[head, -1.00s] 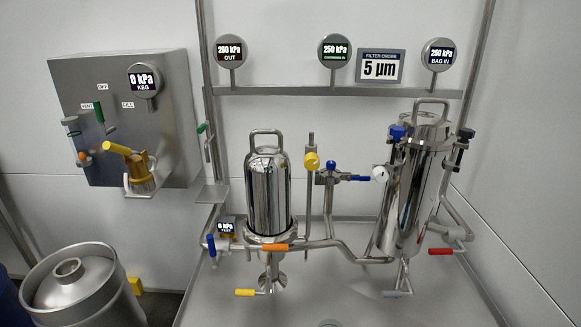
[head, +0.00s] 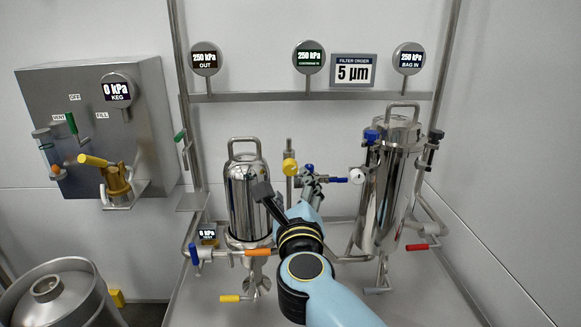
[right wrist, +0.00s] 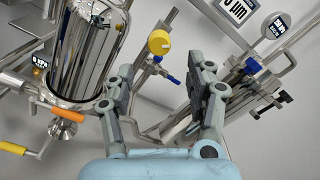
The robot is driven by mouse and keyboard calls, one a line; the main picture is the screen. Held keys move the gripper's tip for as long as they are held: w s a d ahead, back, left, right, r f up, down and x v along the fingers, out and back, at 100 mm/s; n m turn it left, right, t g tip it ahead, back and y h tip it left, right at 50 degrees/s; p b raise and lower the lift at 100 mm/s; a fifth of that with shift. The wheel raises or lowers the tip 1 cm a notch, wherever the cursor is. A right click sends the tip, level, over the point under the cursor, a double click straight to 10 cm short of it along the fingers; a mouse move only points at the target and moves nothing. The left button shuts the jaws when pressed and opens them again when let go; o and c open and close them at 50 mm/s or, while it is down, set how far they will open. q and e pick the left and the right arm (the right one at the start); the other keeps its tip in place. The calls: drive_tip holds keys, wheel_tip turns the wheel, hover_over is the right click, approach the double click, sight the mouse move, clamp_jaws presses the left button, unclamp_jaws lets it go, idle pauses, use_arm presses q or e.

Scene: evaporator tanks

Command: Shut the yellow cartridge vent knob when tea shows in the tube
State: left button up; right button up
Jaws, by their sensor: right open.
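The yellow cartridge vent knob (head: 290,167) is on a thin upright tube (head: 289,145) just right of the shiny cartridge housing (head: 244,195). No tea colour can be made out in the tube. My right gripper (head: 287,190) is open and empty, with its fingers below and in front of the knob. In the right wrist view the knob (right wrist: 159,42) shows beyond the gap between the two fingers (right wrist: 160,85), apart from both. The cartridge housing (right wrist: 82,50) is left of the fingers there. My left gripper is out of view.
A blue-handled valve (head: 338,180) and white knob (head: 357,176) sit right of the yellow knob, before the bag filter housing (head: 385,190). An orange handle (head: 258,252) crosses below the cartridge. Three gauges above read 250 kPa; the keg gauge (head: 117,91) reads 0.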

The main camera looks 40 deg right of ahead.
sight(291, 171)
drive_tip(key=x, duration=0.9)
drive_tip(key=shift+w+d+f, duration=0.1)
drive_tip(key=shift+w, duration=0.25)
drive_tip(key=shift+c, duration=0.4)
clamp_jaws()
drive_tip(key=shift+p, duration=0.35)
drive_tip(key=n+p, duration=0.3)
drive_tip(key=n, duration=0.2)
drive_tip(key=shift+r+p, duration=0.2)
drive_tip(key=shift+p, duration=0.15)
drive_tip(key=n+p, duration=0.3)
drive_tip(key=n, duration=0.2)
drive_tip(key=shift+f+n, duration=0.15)
drive_tip(key=shift+n, duration=0.15)
drive_tip(key=shift+s, duration=0.1)
